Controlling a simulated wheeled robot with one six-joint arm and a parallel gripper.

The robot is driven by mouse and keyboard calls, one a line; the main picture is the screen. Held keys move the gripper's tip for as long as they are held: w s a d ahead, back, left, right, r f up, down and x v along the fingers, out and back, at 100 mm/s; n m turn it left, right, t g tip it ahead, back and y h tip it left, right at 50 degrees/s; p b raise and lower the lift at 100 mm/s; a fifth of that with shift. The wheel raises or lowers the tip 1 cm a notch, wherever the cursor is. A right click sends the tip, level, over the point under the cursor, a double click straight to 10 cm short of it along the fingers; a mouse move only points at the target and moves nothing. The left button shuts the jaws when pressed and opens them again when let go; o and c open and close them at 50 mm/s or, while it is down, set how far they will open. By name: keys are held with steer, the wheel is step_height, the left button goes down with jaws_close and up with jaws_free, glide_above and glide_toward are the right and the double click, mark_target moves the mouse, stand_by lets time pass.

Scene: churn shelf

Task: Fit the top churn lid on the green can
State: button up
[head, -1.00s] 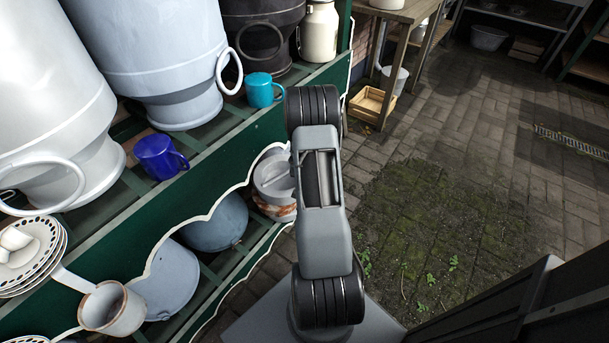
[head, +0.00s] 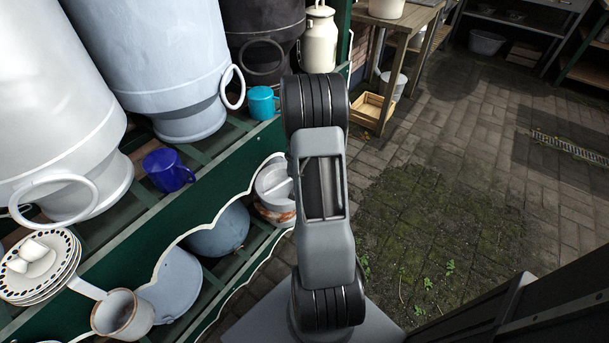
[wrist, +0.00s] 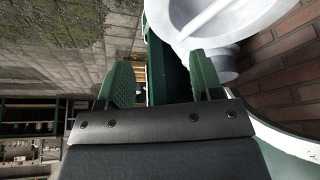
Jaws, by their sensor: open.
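In the wrist view my gripper (wrist: 162,78) is open, its two green fingers apart with nothing held between them. A pale grey round piece with a bar across it (wrist: 225,18), which looks like a churn lid, is close beyond the right finger; the frame's top edge cuts it off. I cannot tell whether it sits on a churn. In the head view my gripper is hidden behind my arm. Large churns stand on the shelf: a white one (head: 50,120), a blue-grey one (head: 150,60) and a dark one (head: 262,25). I cannot make out a green can.
The green shelf (head: 190,205) holds a dark blue mug (head: 168,170), a teal mug (head: 262,102), stacked plates (head: 40,265) and a cream can (head: 318,38). A lidded grey pot (head: 272,185) is lower. A wooden crate (head: 371,110) stands by a table. The brick floor right is open.

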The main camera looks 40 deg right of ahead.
steer(key=shift+p+v, duration=0.5)
steer(key=shift+v, duration=1.2)
